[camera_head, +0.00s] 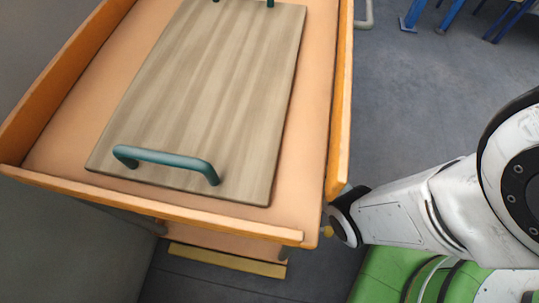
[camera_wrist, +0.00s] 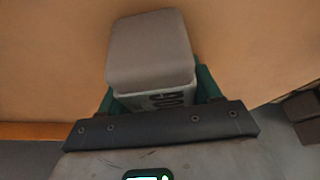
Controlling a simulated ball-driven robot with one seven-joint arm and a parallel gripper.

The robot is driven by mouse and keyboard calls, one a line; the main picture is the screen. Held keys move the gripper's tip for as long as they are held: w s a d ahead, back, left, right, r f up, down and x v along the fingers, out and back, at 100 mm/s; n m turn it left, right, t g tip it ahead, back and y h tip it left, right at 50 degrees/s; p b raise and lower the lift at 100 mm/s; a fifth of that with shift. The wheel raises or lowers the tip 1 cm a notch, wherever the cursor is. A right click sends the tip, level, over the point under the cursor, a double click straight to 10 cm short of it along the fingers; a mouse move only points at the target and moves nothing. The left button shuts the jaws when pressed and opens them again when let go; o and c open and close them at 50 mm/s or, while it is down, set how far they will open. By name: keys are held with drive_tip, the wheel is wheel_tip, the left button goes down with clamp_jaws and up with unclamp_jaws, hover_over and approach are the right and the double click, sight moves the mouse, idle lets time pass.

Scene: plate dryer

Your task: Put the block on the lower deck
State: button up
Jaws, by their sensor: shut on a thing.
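The block (camera_wrist: 150,50) is grey with dark markings on its near side. In the wrist view my gripper (camera_wrist: 156,88) is shut on it, with a green finger on each side. An orange surface (camera_wrist: 250,45) fills the view behind and around the block; I cannot tell whether the block touches it. In the head view the lower deck (camera_head: 228,262) shows only as a strip with a yellowish edge under the cart's upper deck (camera_head: 308,150). My arm reaches in from the right, and its end is hidden below the upper deck's right side.
A wooden board (camera_head: 205,95) with teal handles (camera_head: 165,158) lies on the upper deck, inside raised orange rims. The grey floor (camera_head: 425,100) is clear right of the cart. Blue legs (camera_head: 448,15) stand at the top right. A dark brown item (camera_wrist: 303,115) shows at the wrist view's right edge.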

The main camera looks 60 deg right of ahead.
drive_tip(key=shift+f, duration=0.2)
drive_tip(key=o, duration=1.6)
drive_tip(key=shift+f, duration=0.1)
drive_tip(key=p+v, duration=0.5)
drive_tip(key=v, duration=0.7)
drive_tip(key=shift+p, duration=0.35)
